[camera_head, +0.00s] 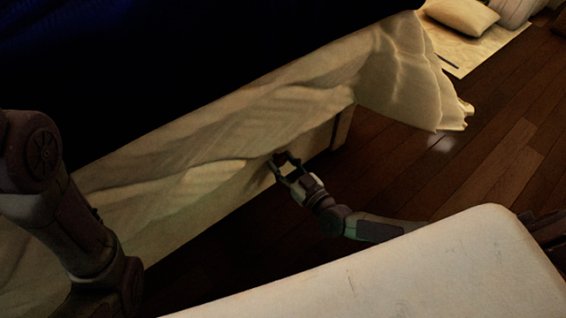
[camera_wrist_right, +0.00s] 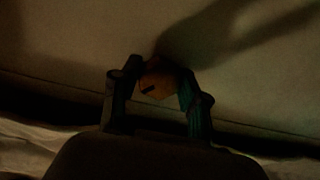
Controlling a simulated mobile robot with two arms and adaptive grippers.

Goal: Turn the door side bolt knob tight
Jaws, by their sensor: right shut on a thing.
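An orange-brown bolt knob (camera_wrist_right: 157,80) with a dark slot or mark on its face sits against a pale upright panel in the right wrist view. My right gripper (camera_wrist_right: 158,72) has one finger on each side of the knob and is shut on it. In the head view, my right gripper (camera_head: 279,160) reaches from the lower right to the side of the bed frame (camera_head: 312,143), just under the hanging sheet. The knob is too small and dark to make out there. My left arm shows at the left edge; its gripper is out of view.
A cream sheet (camera_head: 215,150) hangs in folds over the bed side, above and left of my right gripper. A dark blue cover (camera_head: 180,60) lies on the bed. The wooden floor (camera_head: 480,130) is open to the right. Pillows (camera_head: 462,15) lie at the top right.

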